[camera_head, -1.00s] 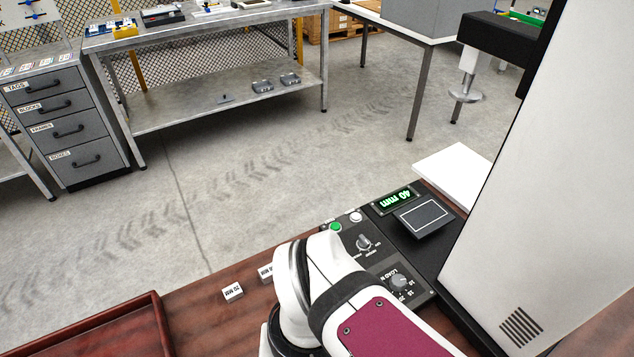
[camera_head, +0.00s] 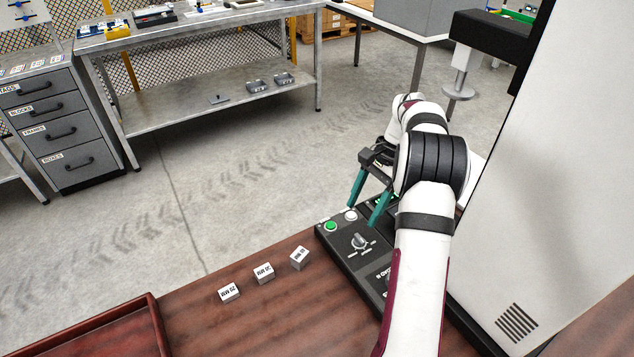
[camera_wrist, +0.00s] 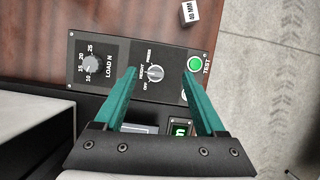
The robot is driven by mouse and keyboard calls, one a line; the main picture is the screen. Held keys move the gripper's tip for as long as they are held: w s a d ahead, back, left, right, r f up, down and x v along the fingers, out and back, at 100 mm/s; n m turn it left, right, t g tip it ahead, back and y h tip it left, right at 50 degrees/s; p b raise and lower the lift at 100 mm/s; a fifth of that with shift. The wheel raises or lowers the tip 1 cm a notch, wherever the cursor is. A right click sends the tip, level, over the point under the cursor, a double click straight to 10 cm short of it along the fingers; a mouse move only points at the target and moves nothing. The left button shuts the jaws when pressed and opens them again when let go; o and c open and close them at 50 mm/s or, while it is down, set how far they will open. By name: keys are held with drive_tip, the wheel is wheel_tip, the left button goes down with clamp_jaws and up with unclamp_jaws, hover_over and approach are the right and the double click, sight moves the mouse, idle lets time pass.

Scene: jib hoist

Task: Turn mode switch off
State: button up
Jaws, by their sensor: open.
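The mode switch (camera_head: 360,241) is a round grey knob on the black control panel (camera_head: 340,262). In the wrist view the knob (camera_wrist: 155,73) shows between the two teal fingers, with labels around it, OFF among them. I cannot tell for certain which label it points at. My gripper (camera_head: 364,213) is open and empty, its fingers pointing down over the panel behind the knob in the head view. In the wrist view my gripper (camera_wrist: 160,74) has one fingertip on either side of the knob's image; contact is not visible.
A green TEST button (camera_head: 330,226) and a white button (camera_head: 350,215) sit close to the knob. A LOAD N dial (camera_wrist: 90,64) is on the same panel. Several white blocks (camera_head: 264,273) and a red-brown tray (camera_head: 85,335) are left. A tall white column (camera_head: 540,200) stands right.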

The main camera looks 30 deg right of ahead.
sight(359, 238)
drive_tip(key=shift+m, duration=0.4)
drive_tip(key=d+f, duration=0.2)
drive_tip(key=f, duration=0.1)
drive_tip(key=shift+s+d, duration=0.25)
drive_tip(key=shift+d, duration=0.15)
drive_tip(key=x, duration=0.7)
drive_tip(key=shift+w, duration=0.1)
drive_tip(key=shift+c, duration=0.3)
clamp_jaws()
